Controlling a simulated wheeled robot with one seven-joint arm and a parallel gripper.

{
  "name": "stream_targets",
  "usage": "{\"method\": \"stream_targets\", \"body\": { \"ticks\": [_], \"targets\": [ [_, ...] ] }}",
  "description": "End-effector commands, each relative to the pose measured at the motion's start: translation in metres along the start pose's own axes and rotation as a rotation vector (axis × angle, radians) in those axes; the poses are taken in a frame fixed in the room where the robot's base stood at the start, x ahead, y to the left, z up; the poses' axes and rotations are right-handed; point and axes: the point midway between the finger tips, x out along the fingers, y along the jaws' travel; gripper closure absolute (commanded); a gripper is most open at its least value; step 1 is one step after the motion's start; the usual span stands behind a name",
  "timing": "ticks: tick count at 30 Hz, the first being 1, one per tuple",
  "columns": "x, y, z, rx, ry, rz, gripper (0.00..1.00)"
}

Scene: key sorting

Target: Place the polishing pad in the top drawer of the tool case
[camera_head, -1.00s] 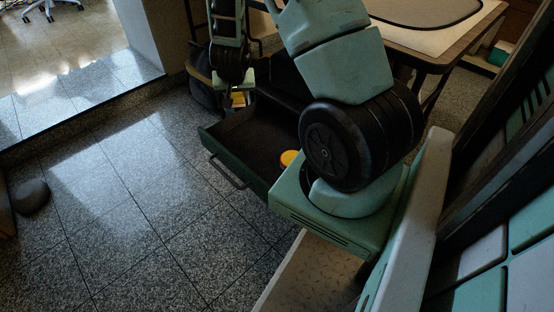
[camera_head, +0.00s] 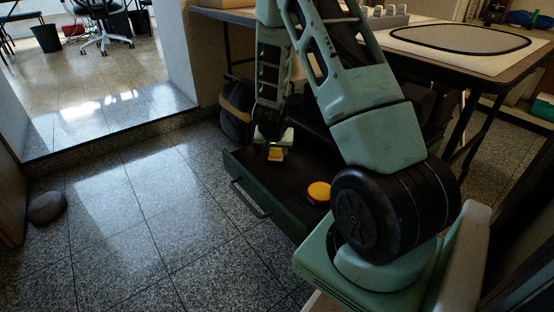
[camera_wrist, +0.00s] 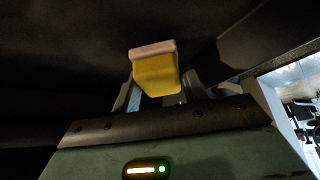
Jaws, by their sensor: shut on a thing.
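My gripper (camera_head: 275,146) is over the far left part of an open dark green drawer (camera_head: 250,200) of the tool case. It is shut on the polishing pad, a small yellow block with a pale pinkish-orange face (camera_head: 276,155). In the wrist view the polishing pad (camera_wrist: 155,72) sits between the two fingers (camera_wrist: 156,95), with dark surface around it. I cannot tell whether the pad touches the drawer floor. A round orange-yellow object with a red side (camera_head: 319,192) lies in the drawer, nearer my arm's base. My arm hides part of the case.
A table (camera_head: 450,68) with a dark-rimmed oval mat (camera_head: 460,40) stands behind the drawer. A dark bag (camera_head: 236,110) is at the drawer's far left.

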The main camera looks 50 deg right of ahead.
Motion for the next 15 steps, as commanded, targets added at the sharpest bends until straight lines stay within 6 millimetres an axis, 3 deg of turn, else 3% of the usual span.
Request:
{"method": "stream_targets", "body": {
  "ticks": [3,15],
  "targets": [
    [0.0188,0.0007,0.0107,0.000,-0.001,0.001,0.78],
    [0.0209,0.0002,0.0119,-0.001,0.000,0.001,0.78]
  ]
}}
